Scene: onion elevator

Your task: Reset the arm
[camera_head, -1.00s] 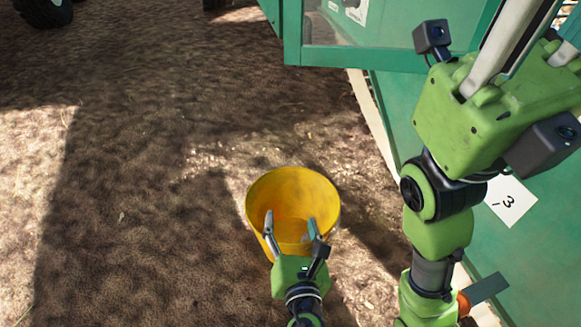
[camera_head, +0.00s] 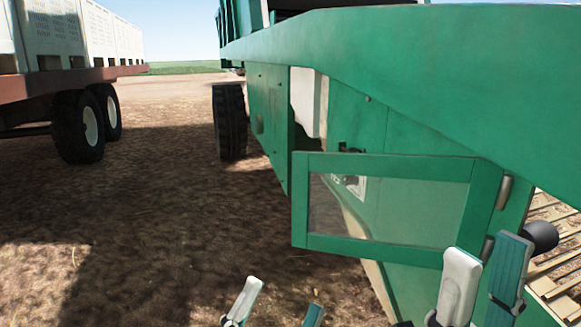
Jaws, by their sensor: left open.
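My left gripper (camera_head: 282,298) shows only its two fingertips at the bottom edge, spread apart with bare ground between them. My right gripper (camera_head: 488,250) is at the lower right, its two fingers pointing up with a gap between them and nothing held. It overlaps the lower right part of the open green door in the picture. My arms below the grippers are mostly out of view.
A green machine (camera_head: 400,60) fills the right side. Its framed door (camera_head: 385,165) stands open. A black wheel (camera_head: 229,122) is beneath it. A trailer (camera_head: 85,75) stands at the left. Slatted wood (camera_head: 560,255) is at the right edge. Bare ground (camera_head: 150,220) lies between.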

